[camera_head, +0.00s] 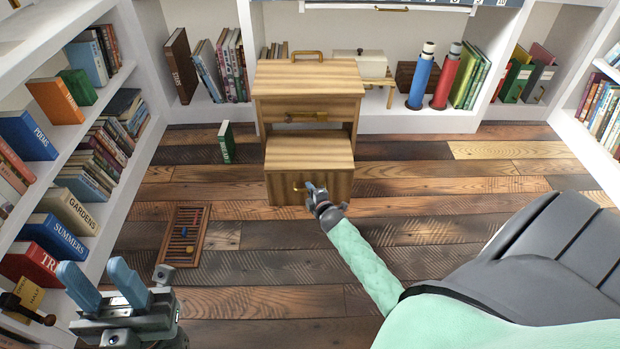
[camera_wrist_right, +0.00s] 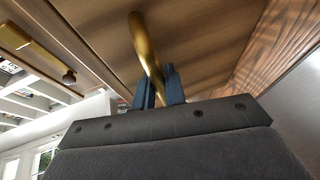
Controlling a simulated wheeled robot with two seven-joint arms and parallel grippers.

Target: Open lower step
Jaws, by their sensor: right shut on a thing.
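A light wooden step cabinet (camera_head: 308,82) stands on the plank floor against the shelves. Its lower step (camera_head: 308,152) sticks out in front of the upper part and has a brass handle low on its front. My right gripper (camera_head: 311,187) is at that front, shut on the brass handle. In the right wrist view the two blue fingers (camera_wrist_right: 158,86) close around the curved brass handle (camera_wrist_right: 147,50). My left gripper (camera_head: 101,287) is open and empty at the lower left, away from the cabinet.
An abacus (camera_head: 186,236) lies on the floor left of the cabinet. A green book (camera_head: 227,142) stands on the floor beside it. Bookshelves with books line the left, back and right. Blue (camera_head: 421,76) and red (camera_head: 446,77) rolls stand at the back. Floor right of the cabinet is clear.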

